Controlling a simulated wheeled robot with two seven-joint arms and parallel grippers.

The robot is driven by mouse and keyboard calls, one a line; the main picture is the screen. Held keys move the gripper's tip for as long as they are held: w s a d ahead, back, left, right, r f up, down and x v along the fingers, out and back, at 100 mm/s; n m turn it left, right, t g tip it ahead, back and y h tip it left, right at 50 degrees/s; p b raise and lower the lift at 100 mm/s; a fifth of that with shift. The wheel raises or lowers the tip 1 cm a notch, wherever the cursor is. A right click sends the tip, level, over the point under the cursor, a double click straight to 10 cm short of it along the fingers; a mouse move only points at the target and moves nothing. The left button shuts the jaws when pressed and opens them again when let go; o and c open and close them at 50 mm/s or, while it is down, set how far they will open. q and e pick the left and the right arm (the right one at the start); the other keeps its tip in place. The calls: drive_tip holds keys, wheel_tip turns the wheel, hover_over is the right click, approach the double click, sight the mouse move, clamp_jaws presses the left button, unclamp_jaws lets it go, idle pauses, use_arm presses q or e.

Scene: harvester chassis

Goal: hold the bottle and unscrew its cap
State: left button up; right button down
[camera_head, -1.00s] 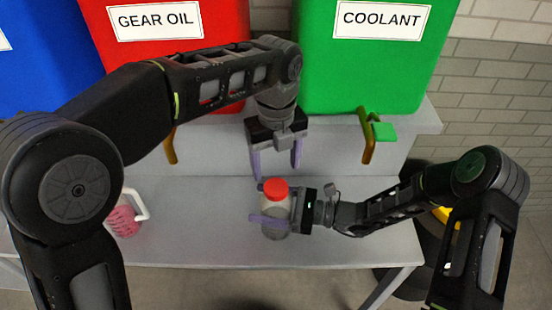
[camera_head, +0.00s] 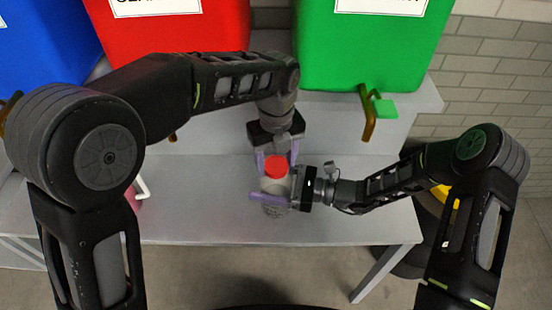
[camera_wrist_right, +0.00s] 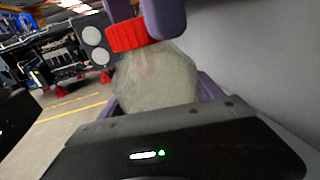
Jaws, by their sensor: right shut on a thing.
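The bottle (camera_head: 276,187) is pale and translucent with a red cap (camera_head: 275,167) on top. It stands upright at the shelf. My right gripper (camera_head: 272,192) is shut around its body from the right. In the right wrist view the bottle (camera_wrist_right: 155,75) sits between the purple fingers, with the red cap (camera_wrist_right: 130,35) above. My left gripper (camera_head: 277,160) comes from above, its two purple fingers apart on either side of the cap. They look open, with a small gap to the cap. The fingers also show beside the cap in the right wrist view (camera_wrist_right: 143,15).
The grey bench (camera_head: 200,215) is mostly clear around the bottle. A red bin (camera_head: 175,45), a green bin (camera_head: 375,50) and a blue bin (camera_head: 45,45) stand behind. A tap with a green handle (camera_head: 384,109) juts forward. A white-handled jug (camera_head: 141,188) is mostly hidden by my left arm.

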use_arm(q)
drive_tip(key=c, duration=1.2)
drive_tip(key=n, duration=0.6)
clamp_jaws()
drive_tip(key=n, duration=1.2)
drive_tip(key=shift+r+n, duration=0.1)
drive_tip(key=shift+n, duration=0.3)
drive_tip(key=n, duration=1.5)
drive_tip(key=shift+n, duration=0.4)
drive_tip(key=n, duration=0.8)
drive_tip(key=shift+r, duration=0.2)
